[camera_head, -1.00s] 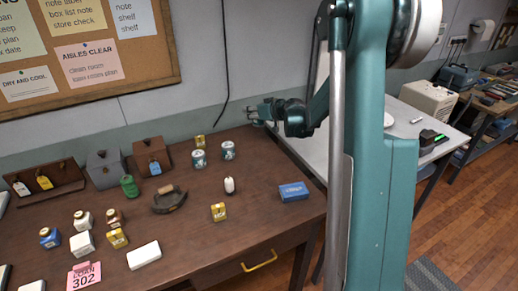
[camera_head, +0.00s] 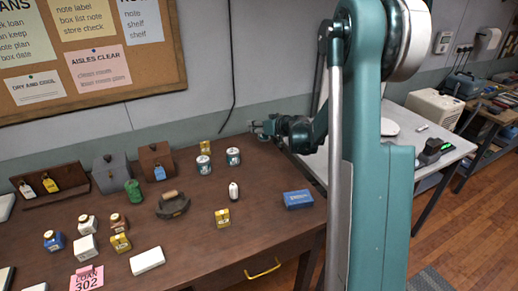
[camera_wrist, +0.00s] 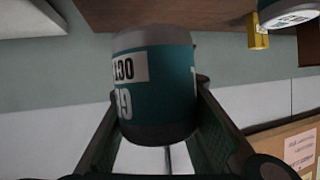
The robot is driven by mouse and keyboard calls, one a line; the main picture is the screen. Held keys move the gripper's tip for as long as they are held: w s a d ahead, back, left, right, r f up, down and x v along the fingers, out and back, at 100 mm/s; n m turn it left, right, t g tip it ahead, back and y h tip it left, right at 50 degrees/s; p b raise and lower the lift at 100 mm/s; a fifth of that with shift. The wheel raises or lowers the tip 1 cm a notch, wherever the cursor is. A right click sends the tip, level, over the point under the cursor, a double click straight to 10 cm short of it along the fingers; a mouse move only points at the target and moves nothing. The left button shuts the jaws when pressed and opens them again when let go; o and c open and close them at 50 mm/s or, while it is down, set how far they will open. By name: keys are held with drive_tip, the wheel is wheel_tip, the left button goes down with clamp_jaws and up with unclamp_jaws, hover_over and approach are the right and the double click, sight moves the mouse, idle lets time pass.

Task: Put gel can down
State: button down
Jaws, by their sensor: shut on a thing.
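In the wrist view a gel can (camera_wrist: 158,85) with a teal band, white label and grey ends sits between the two fingers of my gripper (camera_wrist: 165,125). The fingers are shut on its sides, and the lettering looks upside down. In the head view my gripper (camera_head: 258,128) is at the far right corner of the table (camera_head: 180,232). The held can is hard to make out there. Two similar teal-and-white cans stand apart on the table, one on the left (camera_head: 203,165) and one on the right (camera_head: 233,157).
A white bottle (camera_head: 233,191), a blue box (camera_head: 298,199) and a dark basket (camera_head: 173,205) are nearer. Bare wood lies right of the cans. The wall (camera_head: 285,60) rises close behind the table.

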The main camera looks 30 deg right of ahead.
drive_tip(key=b, duration=0.1)
hover_over(255, 148)
drive_tip(key=shift+f, duration=2.7)
drive_tip(key=shift+f+b, duration=0.55)
drive_tip(key=shift+f, duration=1.3)
drive_tip(key=shift+f, duration=0.15)
drive_tip(key=c, duration=2)
unclamp_jaws()
drive_tip(key=p+v, duration=0.2)
drive_tip(key=v, duration=1)
drive_tip(key=shift+s, duration=0.1)
drive_tip(key=shift+a, duration=0.1)
